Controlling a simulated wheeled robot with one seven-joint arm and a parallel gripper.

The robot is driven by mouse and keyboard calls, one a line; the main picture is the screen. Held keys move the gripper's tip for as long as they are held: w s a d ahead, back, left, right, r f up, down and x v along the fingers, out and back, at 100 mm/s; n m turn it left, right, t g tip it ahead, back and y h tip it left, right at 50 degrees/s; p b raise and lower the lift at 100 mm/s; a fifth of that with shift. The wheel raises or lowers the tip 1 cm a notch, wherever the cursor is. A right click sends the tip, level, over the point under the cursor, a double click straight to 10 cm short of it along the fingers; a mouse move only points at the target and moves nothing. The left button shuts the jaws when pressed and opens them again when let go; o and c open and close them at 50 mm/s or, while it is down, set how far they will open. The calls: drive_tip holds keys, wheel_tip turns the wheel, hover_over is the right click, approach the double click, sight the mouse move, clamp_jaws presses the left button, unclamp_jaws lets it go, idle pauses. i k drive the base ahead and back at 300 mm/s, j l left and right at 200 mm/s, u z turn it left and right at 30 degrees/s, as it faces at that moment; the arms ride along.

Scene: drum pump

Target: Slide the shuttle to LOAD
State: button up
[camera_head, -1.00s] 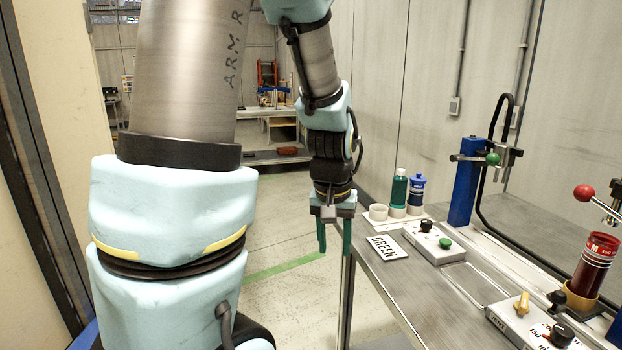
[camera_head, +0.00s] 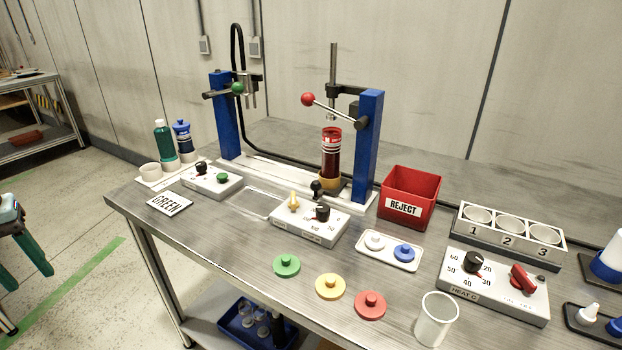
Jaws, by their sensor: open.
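A white rail (camera_head: 265,176) runs along the back of the bench between two blue posts. At its right end, under the press with the red ball lever (camera_head: 308,99), a dark carriage that looks like the shuttle (camera_head: 331,193) bears an orange cup (camera_head: 330,183) with a tall red cylinder (camera_head: 331,152) upright in it. A black knob (camera_head: 316,187) stands at its front. The left part of the rail is clear. I cannot read a LOAD mark. My gripper (camera_head: 26,272), with green fingers, is at the far left edge, off the bench, open and empty, well apart from the shuttle.
Control boxes (camera_head: 212,182) and (camera_head: 309,225) stand in front of the rail.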

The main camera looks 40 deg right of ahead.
sight(332, 188)
drive_tip(key=i+z, duration=0.35)
drive_tip(key=i+j+z, duration=0.1)
drive_tip(key=z, duration=0.25)
drive_tip(key=i+j+z, duration=0.2)
drive_tip(key=z, duration=0.2)
drive_tip(key=j, duration=0.1)
